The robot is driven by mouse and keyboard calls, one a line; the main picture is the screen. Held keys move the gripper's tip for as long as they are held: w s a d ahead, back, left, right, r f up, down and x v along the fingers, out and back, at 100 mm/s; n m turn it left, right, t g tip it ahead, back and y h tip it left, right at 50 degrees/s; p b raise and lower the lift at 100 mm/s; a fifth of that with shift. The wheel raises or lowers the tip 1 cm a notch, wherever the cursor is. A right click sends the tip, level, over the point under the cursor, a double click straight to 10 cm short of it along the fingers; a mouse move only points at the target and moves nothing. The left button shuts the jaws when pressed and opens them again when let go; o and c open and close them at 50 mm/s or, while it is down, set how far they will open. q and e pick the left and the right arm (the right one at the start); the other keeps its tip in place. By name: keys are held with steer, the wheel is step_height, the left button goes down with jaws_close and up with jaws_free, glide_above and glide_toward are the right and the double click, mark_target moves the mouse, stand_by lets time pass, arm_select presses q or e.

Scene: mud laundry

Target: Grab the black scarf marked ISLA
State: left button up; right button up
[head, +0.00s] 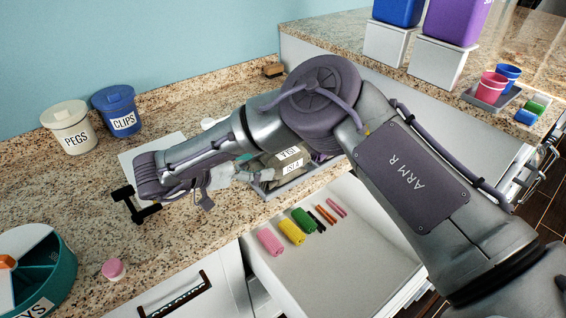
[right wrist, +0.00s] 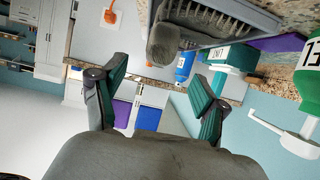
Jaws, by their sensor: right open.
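A label that seems to read ISLA (head: 292,168) shows on a folded cloth in a grey tray (head: 285,189) on the counter, in the head view. My right arm crosses in front and hides part of the tray. The cloth's full shape and colour are hard to tell. My right gripper (right wrist: 158,76) is open with nothing between its teal-padded fingers in the right wrist view. In the head view, my right wrist end is left of the tray, apart from the labelled cloth. My left gripper is not in view.
A pegs tub (head: 69,127) and a clips tub (head: 118,112) stand at the back left. A teal round container (head: 45,285) is at the lower left. An open drawer (head: 325,265) holds several coloured rolls.

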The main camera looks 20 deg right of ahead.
mark_target(269, 162)
steer(key=x, duration=0.4)
steer(key=shift+d+p, duration=0.2)
steer(key=shift+p, duration=0.2)
steer(key=shift+w+d+p, duration=0.2)
steer(key=shift+d+p, duration=0.15)
steer(key=shift+d, duration=0.1)
steer(key=p+x, duration=0.1)
steer(key=x, duration=0.2)
steer(key=shift+d+f, duration=0.15)
steer(key=shift+d, duration=0.2)
steer(key=shift+w+d+f, duration=0.2)
steer(key=shift+d+f, duration=0.05)
steer(key=shift+d, duration=0.05)
steer(key=shift+a, duration=0.15)
steer(key=c, duration=0.4)
steer(key=shift+r, duration=0.1)
steer(key=c, duration=0.9)
